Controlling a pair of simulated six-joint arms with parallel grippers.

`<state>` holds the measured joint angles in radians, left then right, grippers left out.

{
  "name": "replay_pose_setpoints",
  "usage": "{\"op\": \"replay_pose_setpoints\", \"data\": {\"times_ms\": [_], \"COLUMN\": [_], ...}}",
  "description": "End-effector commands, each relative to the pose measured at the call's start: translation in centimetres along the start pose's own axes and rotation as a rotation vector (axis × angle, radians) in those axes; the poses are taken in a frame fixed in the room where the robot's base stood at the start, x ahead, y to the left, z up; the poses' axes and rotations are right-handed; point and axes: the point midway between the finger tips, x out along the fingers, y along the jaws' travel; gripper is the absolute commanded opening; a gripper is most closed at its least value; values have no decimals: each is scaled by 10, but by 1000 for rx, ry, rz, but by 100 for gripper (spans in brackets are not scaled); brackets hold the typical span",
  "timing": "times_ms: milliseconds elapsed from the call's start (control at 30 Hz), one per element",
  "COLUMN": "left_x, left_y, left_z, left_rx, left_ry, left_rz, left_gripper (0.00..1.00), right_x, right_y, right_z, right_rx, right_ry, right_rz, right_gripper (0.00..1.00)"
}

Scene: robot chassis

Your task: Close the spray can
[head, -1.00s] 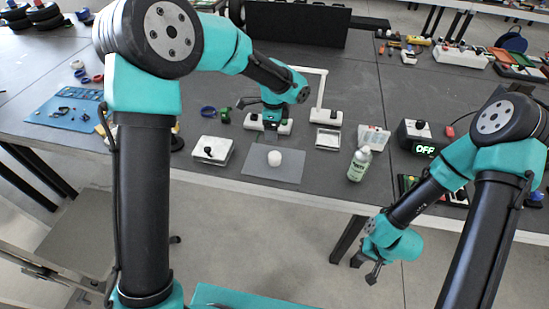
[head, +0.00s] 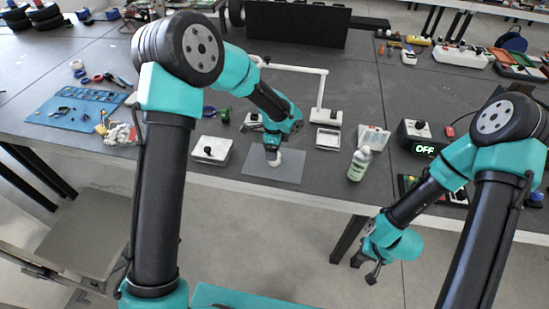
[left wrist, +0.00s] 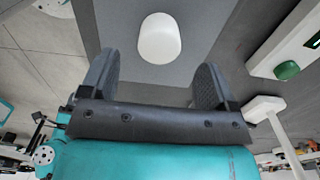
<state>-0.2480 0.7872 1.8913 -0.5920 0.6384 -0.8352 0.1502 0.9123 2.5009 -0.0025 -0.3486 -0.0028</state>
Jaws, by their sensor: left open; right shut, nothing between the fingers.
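The spray can (head: 358,166), pale green with a dark-lettered label, stands upright near the table's front edge. Its top is small in the picture. A white rounded cap (head: 276,160) sits on the grey mat (head: 258,170) to the can's left. In the left wrist view the cap (left wrist: 160,38) lies ahead of the two fingers, between their lines, with gaps on both sides. My left gripper (head: 273,156) is open just over the cap and partly hides it in the head view. My right gripper (head: 364,272) is shut and empty, below the table's front edge.
A white box with a black knob (head: 211,150) stands left of the mat. A white square tray (head: 327,138) and a white post on a base (head: 320,100) stand behind. A black box reading OFF (head: 417,138) is right of the can. The table between mat and can is clear.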

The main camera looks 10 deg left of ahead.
Motion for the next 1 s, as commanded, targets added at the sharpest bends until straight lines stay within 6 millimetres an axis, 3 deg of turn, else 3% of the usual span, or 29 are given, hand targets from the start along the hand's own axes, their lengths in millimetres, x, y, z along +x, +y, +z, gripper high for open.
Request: {"op": "replay_pose_setpoints", "data": {"times_ms": [433, 1000], "left_x": [48, 51], "left_y": [1, 0], "left_z": [-1, -1], "left_rx": [1, 0], "left_ry": [0, 0], "left_rz": [2, 0], "left_gripper": [82, 79], "right_x": [0, 0], "right_y": [0, 0], "right_z": [0, 0], "right_rx": [0, 0], "right_ry": [0, 0], "right_rz": [0, 0], "right_gripper": [0, 0]}}
